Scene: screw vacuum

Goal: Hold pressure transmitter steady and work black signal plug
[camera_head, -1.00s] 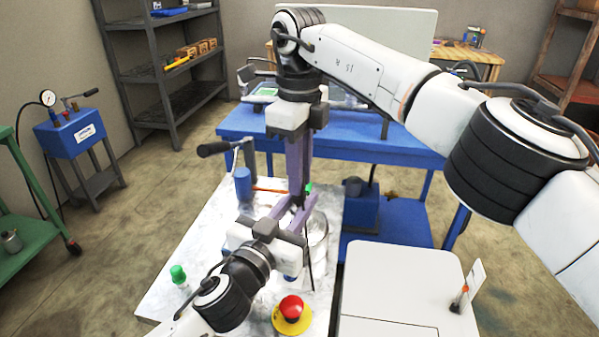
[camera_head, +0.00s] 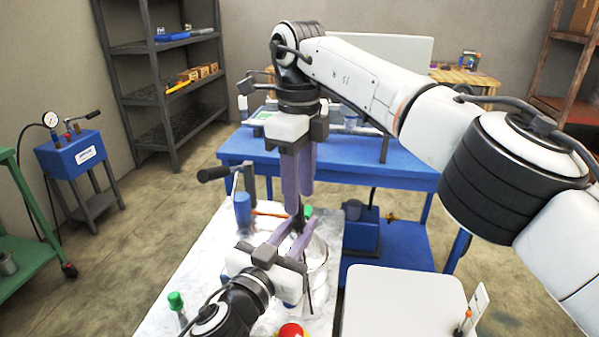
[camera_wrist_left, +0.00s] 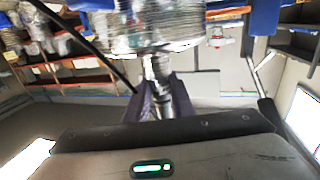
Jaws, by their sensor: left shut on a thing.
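My left gripper (camera_head: 292,236) comes in low from the left in the head view, its purple fingers shut on a slim metallic part. In the left wrist view that part, seemingly the pressure transmitter (camera_wrist_left: 162,75), stands between the fingertips (camera_wrist_left: 161,98). My right gripper (camera_head: 299,203) points down from above, close over the left fingertips. A small dark piece, possibly the black signal plug (camera_head: 298,222), shows under the right fingertips. The right fingers overlap in this view, so their gap and any hold on the plug are unclear.
The white worktop (camera_head: 205,262) carries a blue cylinder (camera_head: 242,210), a green-capped bottle (camera_head: 176,303) and a red stop button (camera_head: 291,330). A round clear vessel (camera_head: 318,252) stands close right of the grippers. A blue bench (camera_head: 360,178) is behind.

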